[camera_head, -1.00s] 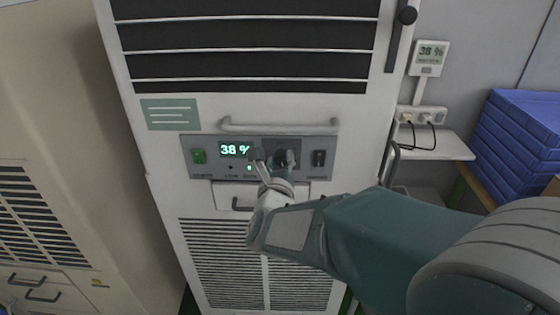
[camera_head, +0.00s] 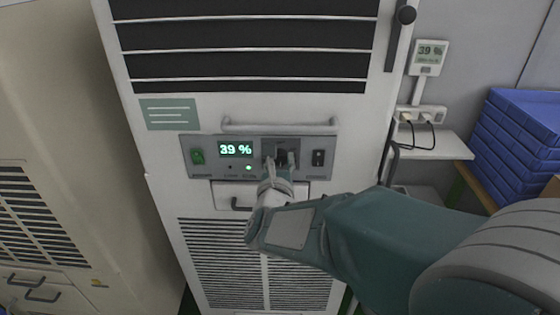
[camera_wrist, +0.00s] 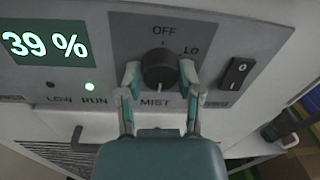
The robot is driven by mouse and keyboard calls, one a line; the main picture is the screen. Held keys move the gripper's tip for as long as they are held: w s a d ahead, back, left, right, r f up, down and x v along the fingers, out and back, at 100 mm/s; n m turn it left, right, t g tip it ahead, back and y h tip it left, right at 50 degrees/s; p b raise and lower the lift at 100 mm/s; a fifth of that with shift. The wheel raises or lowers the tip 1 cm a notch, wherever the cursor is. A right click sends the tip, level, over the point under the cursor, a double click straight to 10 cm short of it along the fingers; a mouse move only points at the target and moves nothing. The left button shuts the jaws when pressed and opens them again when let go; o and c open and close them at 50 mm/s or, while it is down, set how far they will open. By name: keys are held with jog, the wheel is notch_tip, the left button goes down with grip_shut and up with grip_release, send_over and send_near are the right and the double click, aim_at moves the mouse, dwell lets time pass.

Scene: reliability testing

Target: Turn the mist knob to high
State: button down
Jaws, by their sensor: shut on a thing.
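The mist knob (camera_wrist: 160,68) is a round dark knob on the grey control panel (camera_wrist: 225,42), above the word MIST in the wrist view. OFF is printed above it and LO at its upper right; no high label is visible. My gripper (camera_wrist: 160,75) is shut on the knob, one finger on each side. In the head view my gripper (camera_head: 280,163) reaches the panel from below and covers much of the knob.
The display (camera_head: 235,149) reads 39 %, with a green RUN light (camera_wrist: 90,86) lit below. A black rocker switch (camera_head: 318,158) sits close right of the knob. A bar handle (camera_head: 278,126) runs above, and a drawer handle (camera_head: 240,204) is below.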

jog(key=c, duration=0.5)
grip_release()
jog(key=shift+f, duration=0.3)
jog(key=shift+o, duration=1.2)
jog(key=shift+a+r, duration=0.15)
jog(key=s+a, duration=0.1)
jog(key=s, duration=1.1)
jog(key=shift+w+a, duration=0.1)
